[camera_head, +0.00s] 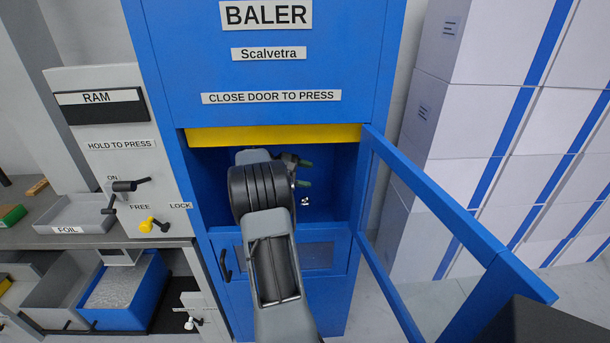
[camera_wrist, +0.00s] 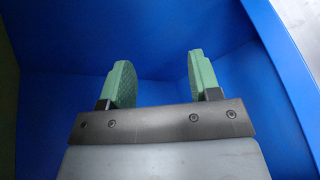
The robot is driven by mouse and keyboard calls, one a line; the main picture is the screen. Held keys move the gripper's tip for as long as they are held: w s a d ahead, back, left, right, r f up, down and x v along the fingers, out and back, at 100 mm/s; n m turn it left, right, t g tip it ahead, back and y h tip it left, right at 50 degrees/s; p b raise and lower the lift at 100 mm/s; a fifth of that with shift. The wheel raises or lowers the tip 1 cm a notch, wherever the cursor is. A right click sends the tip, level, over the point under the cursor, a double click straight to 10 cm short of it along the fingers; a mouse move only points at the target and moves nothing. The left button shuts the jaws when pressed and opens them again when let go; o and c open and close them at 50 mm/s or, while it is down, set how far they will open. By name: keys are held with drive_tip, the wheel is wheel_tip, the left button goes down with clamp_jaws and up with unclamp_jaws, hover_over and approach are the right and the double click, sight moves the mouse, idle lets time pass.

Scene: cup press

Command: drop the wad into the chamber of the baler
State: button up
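The blue baler (camera_head: 265,75) stands at the centre with its glazed door (camera_head: 440,210) swung open to the right. Its chamber (camera_head: 340,195) is open at the front, under a yellow bar. My gripper (camera_head: 303,173) reaches into the chamber. Its green fingers (camera_wrist: 160,82) stand apart in the wrist view, with nothing seen between them. A small silvery crumpled thing, which looks like the wad (camera_head: 305,201), shows in the chamber just below the fingers. I cannot tell whether it rests on anything. The wad is not seen in the wrist view. My arm hides part of the chamber.
A grey FOIL tray (camera_head: 70,213) sits on the counter, with a blue bin (camera_head: 125,295) below. White boxes with blue stripes (camera_head: 500,130) are stacked at right.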

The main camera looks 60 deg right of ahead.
drive_tip(key=shift+o, duration=1.1)
drive_tip(key=v, duration=1.2)
drive_tip(key=a+f+t+y+p, duration=0.1)
drive_tip(key=a+f+t+y, duration=0.35)
drive_tip(key=a+f, duration=0.45)
drive_tip(key=s+a+r+t+y+p, duration=0.1)
drive_tip(key=s+a+r+t+p, duration=0.1)
drive_tip(key=a, duration=0.8)
drive_tip(key=s+a+r+t+y+p, duration=0.2)
drive_tip(key=s+a+r, duration=0.3)
drive_tip(key=a, duration=0.5)
drive_tip(key=s+a+r+t+y+p, duration=0.2)
drive_tip(key=s+a+r+t, duration=0.2)
drive_tip(key=a, duration=0.6)
drive_tip(key=shift+a+t, duration=0.2)
drive_tip(key=shift+t, duration=0.15)
